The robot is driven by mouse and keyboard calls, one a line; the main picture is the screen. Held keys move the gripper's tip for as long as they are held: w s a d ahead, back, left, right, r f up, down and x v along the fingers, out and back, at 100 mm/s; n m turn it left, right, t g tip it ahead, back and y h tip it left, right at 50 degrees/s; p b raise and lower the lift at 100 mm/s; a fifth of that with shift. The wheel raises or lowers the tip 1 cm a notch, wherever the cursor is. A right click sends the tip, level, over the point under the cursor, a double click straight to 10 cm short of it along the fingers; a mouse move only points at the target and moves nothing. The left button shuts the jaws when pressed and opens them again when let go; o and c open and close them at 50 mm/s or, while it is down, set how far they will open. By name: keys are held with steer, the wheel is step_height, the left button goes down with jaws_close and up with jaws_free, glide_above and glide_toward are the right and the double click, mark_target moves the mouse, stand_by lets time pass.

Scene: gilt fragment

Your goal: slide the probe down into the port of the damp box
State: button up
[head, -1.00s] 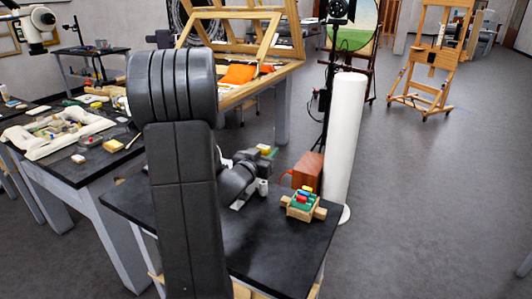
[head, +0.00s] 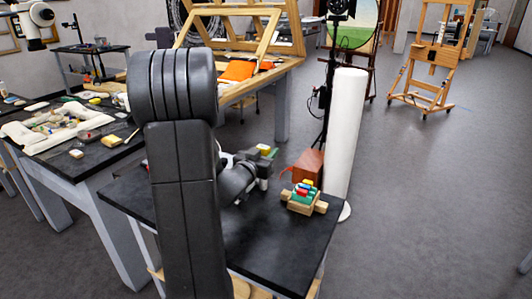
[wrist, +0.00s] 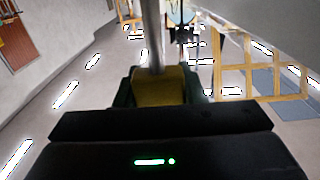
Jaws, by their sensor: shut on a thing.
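My gripper (wrist: 156,92) is shut on a yellow block-like part, taken to be the handle of the probe (wrist: 158,85). A pale metal rod extends from it toward the top of the wrist view. In the head view my gripper (head: 264,162) is over the dark table, with a small yellow patch at its top. Whether the probe's tip touches anything cannot be told. A reddish-brown box (head: 308,167), probably the damp box, stands to the right of my gripper, apart from it. A red cord shows at its left side. No port can be made out.
A small wooden holder with coloured pieces (head: 303,198) sits on the dark table (head: 285,245), in front of the box. A tall white cylinder (head: 346,130) stands close behind. A cluttered workbench (head: 60,165) is at the left.

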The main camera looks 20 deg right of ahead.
steer(key=shift+f+b, duration=1.05)
steer(key=shift+f, duration=0.2)
steer(key=shift+r, duration=0.2)
step_height(320, 180, up, 8)
steer(key=p, duration=0.6)
steer(key=shift+p, duration=0.35)
stand_by(0.5)
steer(key=shift+f+b, duration=0.15)
steer(key=shift+b, duration=0.15)
stand_by(1.6)
steer(key=shift+f+b, duration=0.3)
steer(key=shift+f, duration=0.05)
step_height(320, 180, down, 6)
steer(key=b, duration=0.5)
steer(key=shift+f+b, duration=0.25)
steer(key=shift+b, duration=0.1)
stand_by(1.3)
